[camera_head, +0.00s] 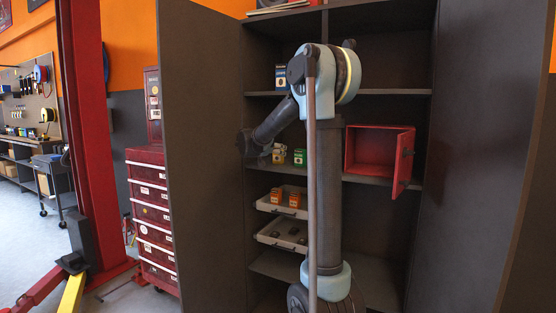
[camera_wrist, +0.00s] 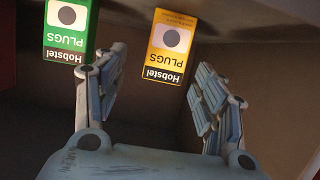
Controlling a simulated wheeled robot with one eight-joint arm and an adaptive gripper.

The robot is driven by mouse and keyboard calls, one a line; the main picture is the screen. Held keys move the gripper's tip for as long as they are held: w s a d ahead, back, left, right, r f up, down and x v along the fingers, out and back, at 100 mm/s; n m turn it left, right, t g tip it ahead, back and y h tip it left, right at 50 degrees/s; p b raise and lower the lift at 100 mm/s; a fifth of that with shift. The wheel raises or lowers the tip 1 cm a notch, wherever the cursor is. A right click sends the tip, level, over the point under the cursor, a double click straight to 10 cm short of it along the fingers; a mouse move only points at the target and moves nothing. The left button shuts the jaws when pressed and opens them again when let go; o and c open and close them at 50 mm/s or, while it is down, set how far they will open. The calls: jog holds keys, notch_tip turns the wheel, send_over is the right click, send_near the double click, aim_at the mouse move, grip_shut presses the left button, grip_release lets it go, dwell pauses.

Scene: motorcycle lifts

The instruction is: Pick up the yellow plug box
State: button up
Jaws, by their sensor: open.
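The yellow plug box (camera_wrist: 172,45) shows upside down at the top middle of the wrist view, its label "Hobstel PLUGS" readable. My gripper (camera_wrist: 160,66) is open and empty. Its two fingers stand to the left and right below the box, with the box in line with the gap between them, nearer the right finger. In the head view the yellow box (camera_head: 279,152) is small on the middle cabinet shelf, beside my wrist and partly hidden. I cannot tell how far the fingertips are from it.
A green plug box (camera_wrist: 68,28) stands close by, at the left finger's side; it also shows in the head view (camera_head: 300,158). A red open-doored box (camera_head: 377,148) is to the right. Trays with orange boxes (camera_head: 294,199) sit below. A blue box (camera_head: 280,77) is above.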

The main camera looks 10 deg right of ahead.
jog(key=shift+a+x, duration=0.25)
jog(key=shift+x, duration=2.45)
jog(key=shift+w, duration=0.1)
jog(key=c, duration=1.3)
